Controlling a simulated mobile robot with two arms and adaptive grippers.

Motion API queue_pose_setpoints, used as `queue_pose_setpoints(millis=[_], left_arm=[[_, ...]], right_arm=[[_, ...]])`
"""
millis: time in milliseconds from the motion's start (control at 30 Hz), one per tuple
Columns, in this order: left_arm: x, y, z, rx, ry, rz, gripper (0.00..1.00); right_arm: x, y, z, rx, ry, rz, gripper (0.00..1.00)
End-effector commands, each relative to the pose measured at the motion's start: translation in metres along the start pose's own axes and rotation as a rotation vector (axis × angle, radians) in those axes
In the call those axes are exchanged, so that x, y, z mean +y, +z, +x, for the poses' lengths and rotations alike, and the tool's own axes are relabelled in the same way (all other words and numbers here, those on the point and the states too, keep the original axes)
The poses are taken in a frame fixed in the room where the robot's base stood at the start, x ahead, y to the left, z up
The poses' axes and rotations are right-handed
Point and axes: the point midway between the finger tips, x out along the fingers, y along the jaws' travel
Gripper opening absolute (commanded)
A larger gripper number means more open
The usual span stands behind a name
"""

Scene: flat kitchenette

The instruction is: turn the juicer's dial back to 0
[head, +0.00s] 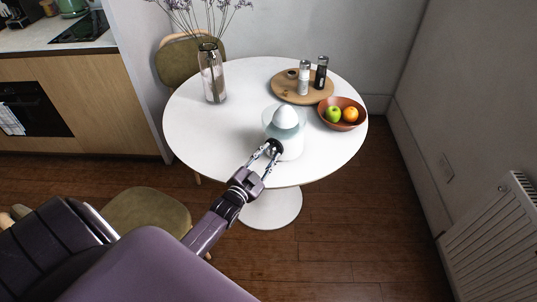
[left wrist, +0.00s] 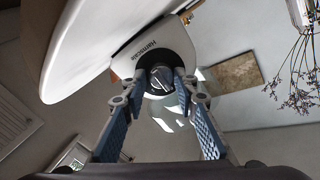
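The juicer (head: 286,128) stands near the front edge of the round white table, with a white dome on top and a pale body. Its dark round dial (left wrist: 160,80) has a light line across it, slanted in the left wrist view; the scale marks are too small to read. My left gripper (head: 270,150) reaches the juicer's front from below left. My right gripper is not in view.
Behind the juicer are a wooden board (head: 285,90) with two grinders (head: 321,73) and a bowl (head: 332,122) of fruit. A glass vase (head: 213,80) stands at the left. Chairs (head: 146,215) stand by the table.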

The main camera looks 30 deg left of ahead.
Motion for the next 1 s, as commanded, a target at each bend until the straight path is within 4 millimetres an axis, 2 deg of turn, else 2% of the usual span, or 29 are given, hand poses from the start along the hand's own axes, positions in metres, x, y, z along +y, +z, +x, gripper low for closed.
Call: queue_pose_setpoints(millis=[100, 467, 567, 1000], left_arm=[[0.000, 0.000, 0.000, 0.001, 0.000, 0.001, 0.41], [-0.001, -0.001, -0.005, 0.003, -0.001, 0.002, 0.41], [0.000, 0.000, -0.017, 0.002, -0.001, 0.002, 0.41], [0.000, 0.000, -0.100, 0.000, 0.000, 0.001, 0.41]], right_arm=[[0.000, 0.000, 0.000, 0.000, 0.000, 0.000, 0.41], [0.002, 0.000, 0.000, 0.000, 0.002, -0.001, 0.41], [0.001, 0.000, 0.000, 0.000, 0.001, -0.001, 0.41], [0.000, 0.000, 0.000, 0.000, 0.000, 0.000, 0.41]])
